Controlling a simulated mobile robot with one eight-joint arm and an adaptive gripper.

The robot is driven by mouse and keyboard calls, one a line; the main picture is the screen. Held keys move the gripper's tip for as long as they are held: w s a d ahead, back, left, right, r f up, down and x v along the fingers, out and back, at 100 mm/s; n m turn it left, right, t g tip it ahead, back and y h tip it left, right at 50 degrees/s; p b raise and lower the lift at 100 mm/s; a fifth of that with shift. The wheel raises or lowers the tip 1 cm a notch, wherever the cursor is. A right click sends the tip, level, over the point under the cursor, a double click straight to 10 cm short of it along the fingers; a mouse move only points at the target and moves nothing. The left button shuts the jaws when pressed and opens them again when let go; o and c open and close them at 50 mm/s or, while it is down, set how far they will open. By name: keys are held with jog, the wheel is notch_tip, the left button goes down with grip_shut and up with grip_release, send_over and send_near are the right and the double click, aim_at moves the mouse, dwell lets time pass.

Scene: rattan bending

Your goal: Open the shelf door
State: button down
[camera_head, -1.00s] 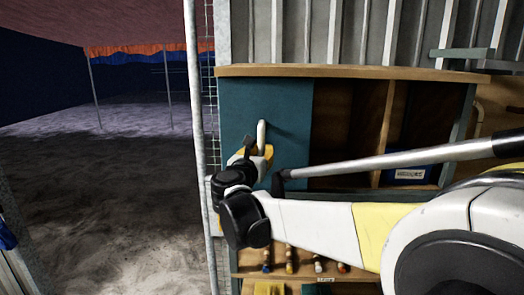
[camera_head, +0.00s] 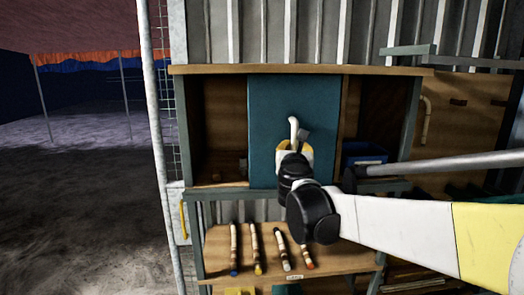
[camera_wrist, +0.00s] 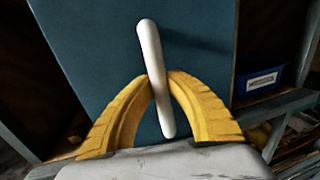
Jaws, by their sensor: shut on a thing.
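The shelf (camera_head: 215,70) has a teal sliding door (camera_head: 265,105) that now stands across its middle. A white upright bar handle (camera_head: 293,128) is fixed on the door. My gripper (camera_head: 295,150) is at the handle's lower part. In the wrist view, the yellow fingers of my gripper (camera_wrist: 160,80) close on the white handle (camera_wrist: 150,50) from both sides, in front of the teal door (camera_wrist: 95,40). The left compartment is uncovered and dark inside. Part of the right compartment is also uncovered.
A blue bin (camera_head: 365,155) with a label sits in the right compartment. A lower wooden board (camera_head: 225,250) holds several handled tools. A metal pole (camera_head: 153,120) and wire mesh stand left of the shelf. Open ground lies further left.

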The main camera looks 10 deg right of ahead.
jog(key=d, duration=0.3)
jog(key=shift+d, duration=0.35)
jog(key=c, duration=1.3)
grip_release()
jog(key=v, duration=1.2)
